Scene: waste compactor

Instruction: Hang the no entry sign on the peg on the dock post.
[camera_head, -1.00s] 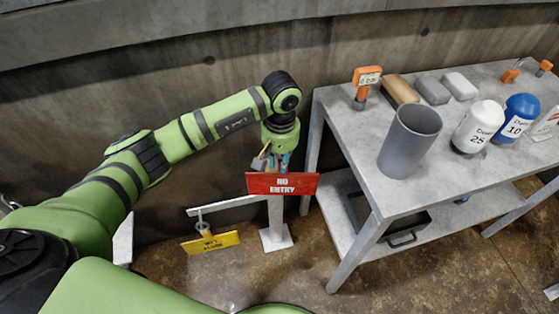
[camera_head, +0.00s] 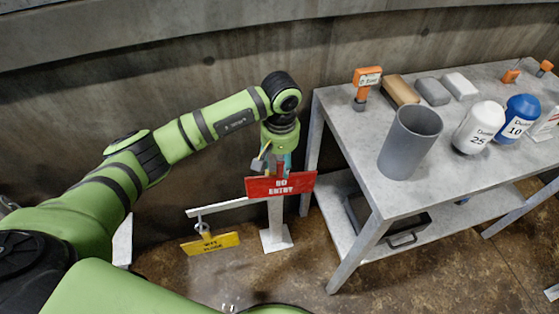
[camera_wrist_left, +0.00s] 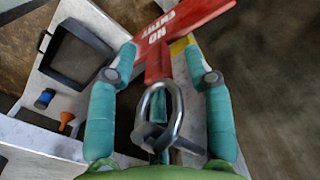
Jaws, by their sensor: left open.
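The red no entry sign (camera_head: 282,186) is at the top of the pale dock post (camera_head: 275,222), directly below my left gripper (camera_head: 277,165). In the left wrist view the open fingers of the left gripper (camera_wrist_left: 160,75) stand apart on either side of the sign's red stem (camera_wrist_left: 157,66). The sign's face (camera_wrist_left: 175,30) lies beyond the fingertips. A metal loop (camera_wrist_left: 160,115) shows between the fingers, nearer the palm. The peg is hidden, so I cannot tell whether the sign hangs on it. My right gripper is not in view.
A yellow sign (camera_head: 211,243) hangs from the post's side arm (camera_head: 232,206). A grey worktable (camera_head: 350,150) stands close on the right, with a grey cup (camera_head: 408,145), bottles and blocks on top. A dark tray (camera_head: 372,225) sits on its lower shelf.

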